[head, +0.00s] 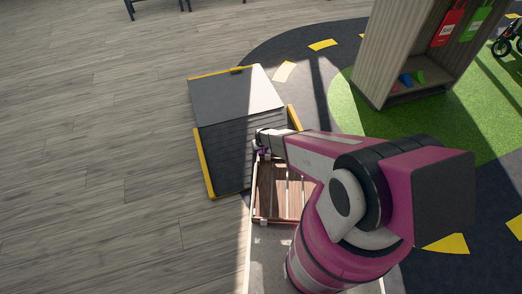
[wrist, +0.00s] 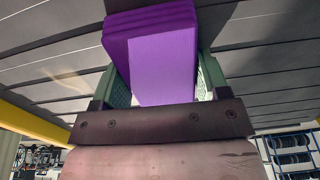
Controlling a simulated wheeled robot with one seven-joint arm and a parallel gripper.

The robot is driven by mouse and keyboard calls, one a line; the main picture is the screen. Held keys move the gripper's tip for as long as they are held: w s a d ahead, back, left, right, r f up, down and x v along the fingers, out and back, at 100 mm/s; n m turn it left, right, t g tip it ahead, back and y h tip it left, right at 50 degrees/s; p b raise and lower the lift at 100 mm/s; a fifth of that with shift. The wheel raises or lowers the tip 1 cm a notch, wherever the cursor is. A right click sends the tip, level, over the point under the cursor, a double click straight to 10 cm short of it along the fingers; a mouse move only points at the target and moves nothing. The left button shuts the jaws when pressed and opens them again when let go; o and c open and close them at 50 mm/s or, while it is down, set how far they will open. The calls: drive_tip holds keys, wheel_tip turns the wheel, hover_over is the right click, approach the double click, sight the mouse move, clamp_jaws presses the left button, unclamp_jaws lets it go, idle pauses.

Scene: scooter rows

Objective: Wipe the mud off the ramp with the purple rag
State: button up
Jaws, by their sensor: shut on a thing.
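The ramp (head: 232,108) is a dark grey block with yellow edge strips and a slatted face on its right side. Its grey slats (wrist: 260,45) fill the upper wrist view. The purple rag (wrist: 150,55) is folded into a thick pad between the green fingers of my gripper (wrist: 160,82). In the head view my gripper (head: 262,148) is at the slatted face, mostly hidden by my arm. I cannot tell whether the rag touches the slats. A faint tan patch (wrist: 65,85) shows on the slats at left; it may be mud or light.
A wooden shelf unit (head: 388,55) with red and green tags stands on green turf at the back right. Bare plank floor (head: 90,150) lies open to the left.

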drive_tip(key=shift+s+f, duration=0.5)
drive_tip(key=shift+s, duration=0.3)
drive_tip(key=shift+v, duration=2.55)
drive_tip(key=shift+w+d+r, duration=0.1)
drive_tip(key=shift+d+r, duration=0.1)
drive_tip(key=shift+r, duration=0.45)
drive_tip(key=shift+w+r, duration=0.1)
drive_tip(key=shift+v, duration=1.55)
drive_tip(key=shift+w+r, duration=0.1)
